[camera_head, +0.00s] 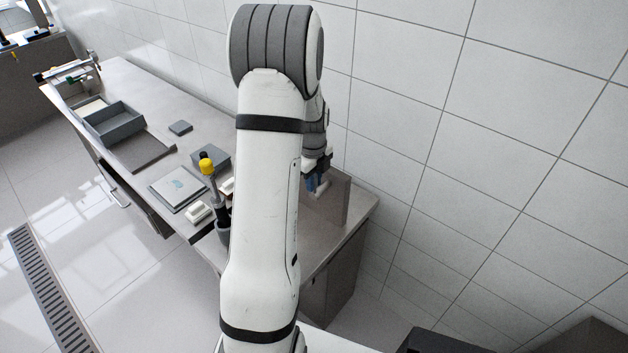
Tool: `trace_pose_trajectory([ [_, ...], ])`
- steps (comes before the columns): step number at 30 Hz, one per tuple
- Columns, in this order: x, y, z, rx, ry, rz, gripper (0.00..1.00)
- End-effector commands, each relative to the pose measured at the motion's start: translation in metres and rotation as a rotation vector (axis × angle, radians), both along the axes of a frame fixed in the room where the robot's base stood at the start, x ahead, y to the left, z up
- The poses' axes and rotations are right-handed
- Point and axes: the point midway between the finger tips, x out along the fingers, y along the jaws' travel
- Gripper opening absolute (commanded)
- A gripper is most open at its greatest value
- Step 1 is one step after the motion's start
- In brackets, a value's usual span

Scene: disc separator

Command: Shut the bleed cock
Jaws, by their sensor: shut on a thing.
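My gripper (318,172) is at the right end of the bench, partly hidden behind my white arm. It is shut on a small blue part (311,184) beside an upright grey-brown panel (334,196). The blue part may be the handle of the bleed cock; it is too small and too covered to make out its angle. The rest of the cock's body is not clear from here.
The long grey bench (150,90) runs along the tiled wall. The floor at left is clear.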

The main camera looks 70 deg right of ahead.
Motion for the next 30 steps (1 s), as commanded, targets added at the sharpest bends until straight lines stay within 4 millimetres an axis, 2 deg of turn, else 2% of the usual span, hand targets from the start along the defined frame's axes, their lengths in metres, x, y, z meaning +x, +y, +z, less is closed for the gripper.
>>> trace_pose_trajectory([
  [6,-0.002,-0.001,0.000,0.002,-0.001,-0.005,0.00],
  [7,-0.003,-0.001,0.000,0.002,-0.001,-0.005,0.20],
  [15,-0.005,-0.002,0.000,0.003,-0.001,-0.009,0.40],
  [23,-0.005,-0.003,0.002,0.001,0.000,-0.010,0.40],
  [26,-0.005,-0.003,0.012,0.000,-0.001,-0.010,0.40],
  [30,-0.005,-0.004,0.036,-0.004,-0.002,-0.009,0.40],
])
